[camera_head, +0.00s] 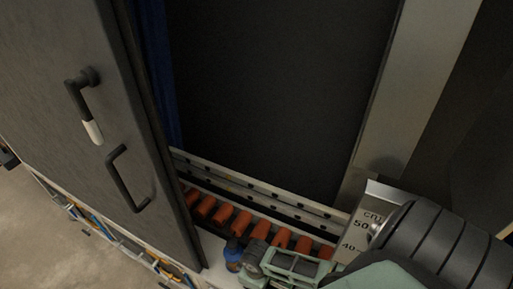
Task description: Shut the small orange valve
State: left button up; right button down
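I cannot make out the small orange valve in the head view. The orange pieces that show are a row of rollers (222,214) low in the machine's opening. My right arm comes in from the lower right. Its green and dark grey gripper (262,262) is at the bottom edge, in front of the rollers. The fingertips are too small and overlapped to tell open from shut. A small blue part (233,254) shows at the gripper's left end; I cannot tell whether they touch. My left gripper is not in view.
A metal post (410,90) stands right of the dark opening. A marked plate (365,222) is near my arm. Pipes or cables (115,235) run low left.

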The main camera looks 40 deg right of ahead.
jog(key=shift+w, duration=0.1)
jog(key=shift+w+r+g+p, duration=0.15)
jog(key=shift+r+g+p, duration=0.15)
jog(key=shift+g+p, duration=0.25)
jog(key=shift+w+g+h, duration=0.15)
jog(key=shift+g+h, duration=0.35)
jog(key=shift+g, duration=0.25)
jog(key=c, duration=1.9)
grip_release()
jog(key=shift+o, duration=0.2)
jog(key=v, duration=0.8)
jog(key=shift+a, duration=0.15)
jog(key=shift+c, duration=0.2)
